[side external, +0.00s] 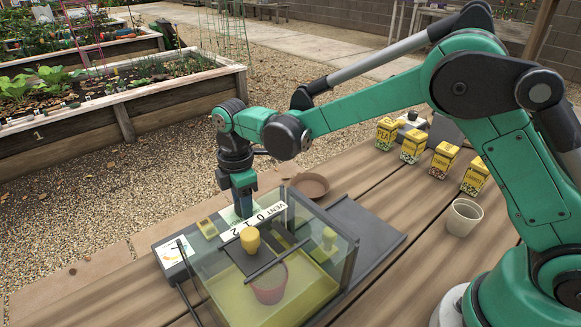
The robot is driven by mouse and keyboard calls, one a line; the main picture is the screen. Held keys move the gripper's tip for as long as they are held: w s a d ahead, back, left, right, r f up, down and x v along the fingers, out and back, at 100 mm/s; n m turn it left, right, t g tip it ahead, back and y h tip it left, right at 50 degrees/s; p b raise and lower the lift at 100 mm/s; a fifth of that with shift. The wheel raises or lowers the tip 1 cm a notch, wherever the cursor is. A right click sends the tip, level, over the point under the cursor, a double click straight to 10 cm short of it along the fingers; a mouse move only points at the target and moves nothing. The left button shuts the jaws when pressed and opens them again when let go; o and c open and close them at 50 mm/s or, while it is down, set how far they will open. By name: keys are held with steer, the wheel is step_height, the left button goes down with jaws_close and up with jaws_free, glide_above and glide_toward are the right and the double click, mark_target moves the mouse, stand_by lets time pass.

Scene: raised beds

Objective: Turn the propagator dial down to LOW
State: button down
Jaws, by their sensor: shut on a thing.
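The propagator (350,262) is a clear-walled box on a dark grey base, standing on the wooden bench. A white strip marked VENT 0 1 2 (262,220) lies across its top, with a yellow knob (250,240) beside it. My gripper (243,212) points down behind this strip, at the far side of the propagator near a pale green panel (229,214). It is shut on what appears to be the dial. The fingertips, the dial and its LOW mark are hidden or too small to read, so I cannot tell the setting.
Inside the propagator are a pinkish pot (268,283) and a yellow tray. A brown saucer (311,184) lies just behind it. Several yellow seed boxes (412,146) and a pale empty pot (462,217) stand to the right. The bench's left front is clear.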

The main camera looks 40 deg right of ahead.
steer(key=shift+n, duration=0.5)
steer(key=shift+c, duration=2.3)
jaws_free()
steer(key=shift+r, duration=2.85)
